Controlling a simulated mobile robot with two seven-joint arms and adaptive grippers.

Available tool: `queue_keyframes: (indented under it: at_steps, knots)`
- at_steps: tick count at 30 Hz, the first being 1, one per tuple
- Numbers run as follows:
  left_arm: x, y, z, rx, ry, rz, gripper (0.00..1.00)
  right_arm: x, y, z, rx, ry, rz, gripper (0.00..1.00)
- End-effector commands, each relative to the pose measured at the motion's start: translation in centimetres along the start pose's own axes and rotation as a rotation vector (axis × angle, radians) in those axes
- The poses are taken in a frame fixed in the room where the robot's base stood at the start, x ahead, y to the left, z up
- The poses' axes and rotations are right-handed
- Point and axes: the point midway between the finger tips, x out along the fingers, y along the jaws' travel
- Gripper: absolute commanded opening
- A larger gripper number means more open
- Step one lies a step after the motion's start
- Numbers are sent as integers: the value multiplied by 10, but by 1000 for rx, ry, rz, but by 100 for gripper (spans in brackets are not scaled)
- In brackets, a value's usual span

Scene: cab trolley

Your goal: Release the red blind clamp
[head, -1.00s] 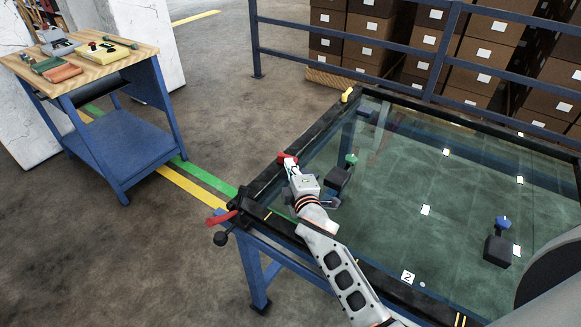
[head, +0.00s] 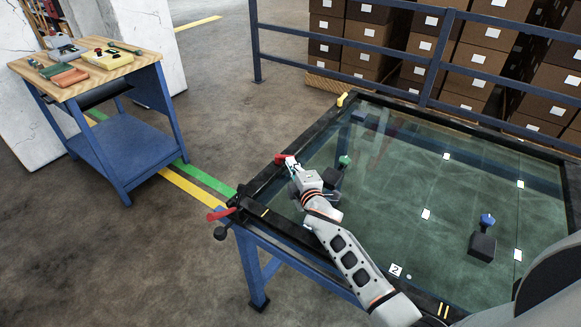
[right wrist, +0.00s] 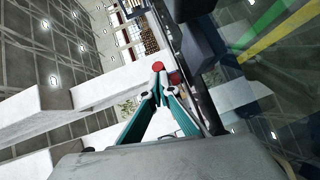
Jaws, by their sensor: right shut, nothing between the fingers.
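My right gripper (head: 291,163) is at the left edge of the glass panel (head: 400,205), with its fingers together and empty. A red piece (head: 281,159) shows right at its fingertips, over the panel's black frame. In the right wrist view the closed fingertips (right wrist: 153,96) point at a round red knob (right wrist: 158,67), just beyond them; I cannot tell whether they touch. A red lever (head: 220,214) sticks out from the frame's near left corner, apart from the gripper. I cannot tell which red part belongs to the clamp. My left gripper is not in view.
A black block with a green knob (head: 345,160) stands on the glass close to my right gripper. Another has a blue knob (head: 488,220). A yellow piece (head: 344,98) is at the far corner. A side table (head: 140,68) stands left, across open floor.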

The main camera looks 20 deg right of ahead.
Motion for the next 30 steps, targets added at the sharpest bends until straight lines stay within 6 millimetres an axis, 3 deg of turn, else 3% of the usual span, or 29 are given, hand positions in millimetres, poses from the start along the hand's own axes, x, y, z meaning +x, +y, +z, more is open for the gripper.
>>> queue_keyframes:
  at_steps: [15,30]
  knots:
    - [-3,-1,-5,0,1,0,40,24,7,27,-2,-2,0,0]
    - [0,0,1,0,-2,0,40,46,11,37,0,-1,0,0]
